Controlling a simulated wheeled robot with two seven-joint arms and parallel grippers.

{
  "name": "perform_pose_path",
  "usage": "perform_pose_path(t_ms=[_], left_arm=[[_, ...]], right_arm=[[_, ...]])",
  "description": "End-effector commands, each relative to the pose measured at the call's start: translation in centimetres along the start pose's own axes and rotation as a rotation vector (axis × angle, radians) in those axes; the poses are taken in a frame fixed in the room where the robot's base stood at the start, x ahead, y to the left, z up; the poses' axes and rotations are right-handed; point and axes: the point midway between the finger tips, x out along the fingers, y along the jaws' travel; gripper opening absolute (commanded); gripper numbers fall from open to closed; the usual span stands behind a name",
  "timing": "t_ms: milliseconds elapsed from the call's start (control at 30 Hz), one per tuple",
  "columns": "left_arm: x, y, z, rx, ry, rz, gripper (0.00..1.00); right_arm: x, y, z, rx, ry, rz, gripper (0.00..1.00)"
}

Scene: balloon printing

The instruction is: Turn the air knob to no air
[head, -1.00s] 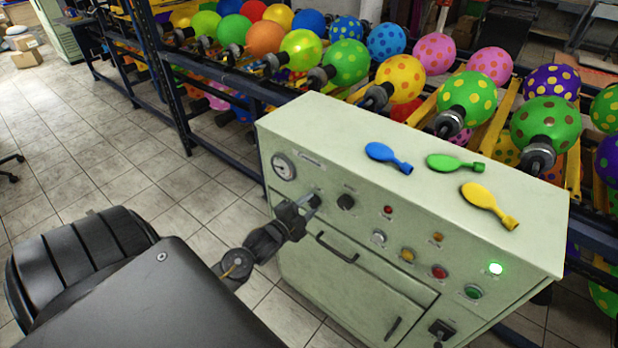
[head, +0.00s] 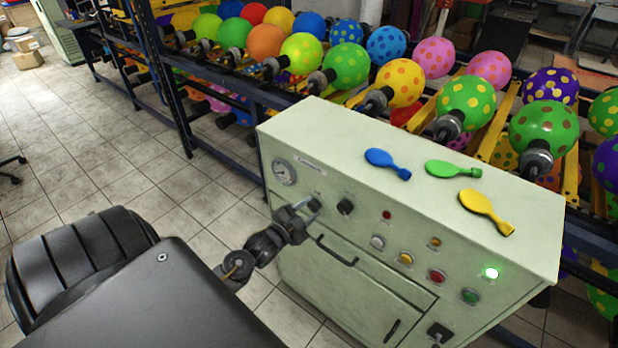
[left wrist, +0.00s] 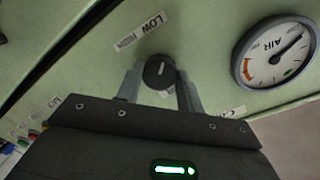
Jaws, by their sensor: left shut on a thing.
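The air knob (left wrist: 159,73) is a black round knob with a white mark, on the pale green front panel of the control cabinet. In the left wrist view it sits between the two grey fingers of my left gripper (left wrist: 160,88), which is shut on it. A "LOW" label is above it there, and other labels beside it are partly covered. The air gauge (left wrist: 275,55), white with a dark needle, is to its right; in the head view the gauge (head: 284,172) is above and left of my left gripper (head: 309,208). My right gripper is out of view.
The cabinet (head: 330,130) carries a blue, a green and a yellow flat balloon on top. Another black knob (head: 345,207) and several coloured buttons are to the right of my left gripper. A drawer handle (head: 337,250) is just below. Racks of inflated balloons stand behind.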

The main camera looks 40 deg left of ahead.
Motion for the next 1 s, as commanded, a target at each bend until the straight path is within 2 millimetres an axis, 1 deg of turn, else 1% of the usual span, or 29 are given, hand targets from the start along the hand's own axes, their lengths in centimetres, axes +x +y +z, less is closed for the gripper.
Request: perform_pose_path(t_ms=[133, 167, 300, 567, 667, 767, 1000], left_arm=[[0.0, 0.0, 0.0, -0.001, 0.000, -0.001, 0.14], [0.0, 0.0, 0.0, -0.001, 0.000, -0.001, 0.40], [0.0, 0.0, 0.0, 0.000, 0.000, -0.001, 0.58], [0.0, 0.0, 0.0, 0.001, 0.000, 0.000, 0.59], [-0.5, 0.1, 0.1, 0.001, -0.001, 0.001, 0.59], [-1.7, 0.2, 0.2, 0.002, -0.001, 0.002, 0.59], [-6.6, 0.3, 0.3, 0.001, -0.002, 0.002, 0.59]], right_arm=[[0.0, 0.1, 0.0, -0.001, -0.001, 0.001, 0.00], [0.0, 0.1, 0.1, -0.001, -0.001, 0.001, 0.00], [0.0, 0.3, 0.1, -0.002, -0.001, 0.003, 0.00], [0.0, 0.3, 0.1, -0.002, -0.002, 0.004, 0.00], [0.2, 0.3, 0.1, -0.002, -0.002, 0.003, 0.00], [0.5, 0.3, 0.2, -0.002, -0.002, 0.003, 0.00], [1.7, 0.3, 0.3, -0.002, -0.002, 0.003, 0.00]])
